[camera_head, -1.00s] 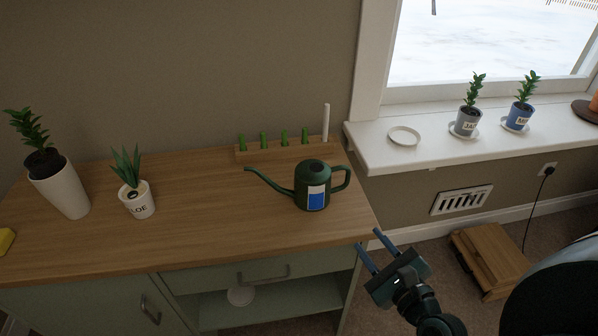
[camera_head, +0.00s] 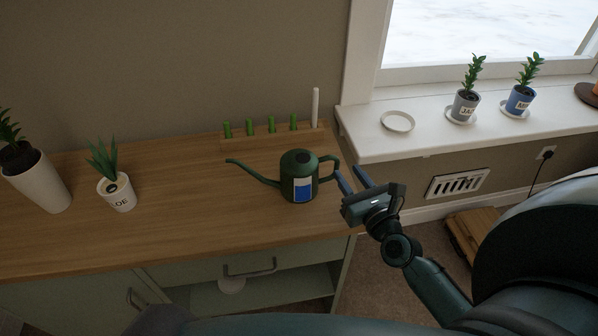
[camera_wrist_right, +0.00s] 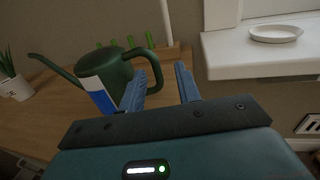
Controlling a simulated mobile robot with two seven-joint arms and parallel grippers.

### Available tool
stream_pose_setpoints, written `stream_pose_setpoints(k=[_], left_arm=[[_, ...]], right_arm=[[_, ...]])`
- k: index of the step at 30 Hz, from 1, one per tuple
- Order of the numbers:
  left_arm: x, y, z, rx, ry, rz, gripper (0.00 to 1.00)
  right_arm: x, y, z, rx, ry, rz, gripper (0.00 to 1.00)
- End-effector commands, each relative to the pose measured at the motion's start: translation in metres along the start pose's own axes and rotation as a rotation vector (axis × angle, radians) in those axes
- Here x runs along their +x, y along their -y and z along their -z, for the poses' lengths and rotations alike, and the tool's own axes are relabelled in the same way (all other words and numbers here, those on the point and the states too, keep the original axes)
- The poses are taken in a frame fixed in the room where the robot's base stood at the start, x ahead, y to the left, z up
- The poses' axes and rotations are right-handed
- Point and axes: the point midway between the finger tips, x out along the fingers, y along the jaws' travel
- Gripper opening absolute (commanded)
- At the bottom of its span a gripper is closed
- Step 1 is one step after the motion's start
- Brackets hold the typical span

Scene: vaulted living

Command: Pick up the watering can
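The dark green watering can (camera_head: 299,163) stands upright on the wooden counter, with a blue and white label on its front, its spout to the left and its handle to the right. My right gripper (camera_head: 352,180) is just right of the handle, fingers apart and pointing at it. In the right wrist view the can (camera_wrist_right: 92,66) is at upper left, and the gripper's blue fingers (camera_wrist_right: 164,85) are spread with nothing held between them. The left finger overlaps the handle in that view; I cannot tell whether they touch. My left gripper is not in view.
The counter (camera_head: 180,225) also bears an aloe pot (camera_head: 117,196), a tall white planter (camera_head: 42,186) and a wooden rack (camera_head: 262,140) with green pegs behind the can. The windowsill (camera_head: 365,147) holds a saucer (camera_head: 397,121) and potted plants. A drawer is below.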

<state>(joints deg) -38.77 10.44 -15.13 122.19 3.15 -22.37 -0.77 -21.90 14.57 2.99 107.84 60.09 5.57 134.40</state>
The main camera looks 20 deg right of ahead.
Motion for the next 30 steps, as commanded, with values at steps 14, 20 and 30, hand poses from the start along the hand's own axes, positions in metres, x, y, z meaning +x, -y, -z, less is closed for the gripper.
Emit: stream_pose_setpoints(k=[14, 20, 30], left_arm=[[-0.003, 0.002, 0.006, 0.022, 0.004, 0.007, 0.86], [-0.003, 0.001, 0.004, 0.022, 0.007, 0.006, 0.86], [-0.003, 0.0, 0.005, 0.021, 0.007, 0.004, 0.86]], right_arm=[[0.053, -0.008, 0.002, 0.0, 0.001, 0.0, 0.33], [0.055, -0.008, 0.003, -0.001, -0.001, -0.001, 0.33], [0.054, -0.008, 0.003, -0.001, -0.001, 0.0, 0.1]])
